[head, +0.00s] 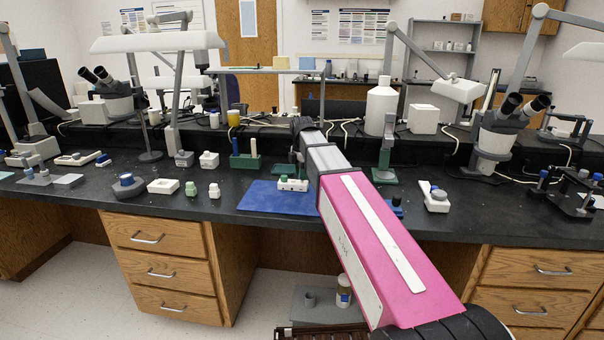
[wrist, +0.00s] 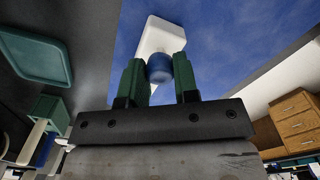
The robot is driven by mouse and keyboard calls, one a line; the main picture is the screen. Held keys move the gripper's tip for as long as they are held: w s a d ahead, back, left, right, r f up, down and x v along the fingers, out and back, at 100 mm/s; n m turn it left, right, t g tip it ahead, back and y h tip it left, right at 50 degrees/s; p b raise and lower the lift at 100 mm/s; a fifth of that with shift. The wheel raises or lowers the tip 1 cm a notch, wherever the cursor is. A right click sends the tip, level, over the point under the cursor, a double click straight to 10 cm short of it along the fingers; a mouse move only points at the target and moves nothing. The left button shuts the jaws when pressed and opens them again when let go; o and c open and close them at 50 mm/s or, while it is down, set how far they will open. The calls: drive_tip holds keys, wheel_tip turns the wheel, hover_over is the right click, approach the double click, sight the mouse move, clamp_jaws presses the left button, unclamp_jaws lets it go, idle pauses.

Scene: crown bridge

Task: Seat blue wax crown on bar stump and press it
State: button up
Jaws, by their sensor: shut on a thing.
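In the wrist view my gripper (wrist: 158,72) has its two green fingers closed on the blue wax crown (wrist: 159,69), a small rounded blue piece between the tips. The white model block (wrist: 160,34) lies right beyond the crown, over the blue mat (wrist: 225,25). The crown overlaps the block's near end in the picture; I cannot tell whether they touch, and the bar stump is hidden. In the head view the white block (head: 293,185) sits on the blue mat (head: 262,200). My arm covers the mat's right side, and the crown cannot be made out there.
A green-based stand (head: 384,174) and a white device (head: 434,198) are to the right.

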drive_tip(key=shift+f, duration=0.6)
drive_tip(key=o, duration=1)
drive_tip(key=shift+r, duration=0.1)
wheel_tip(320, 180, up, 10)
drive_tip(key=shift+r, duration=0.25)
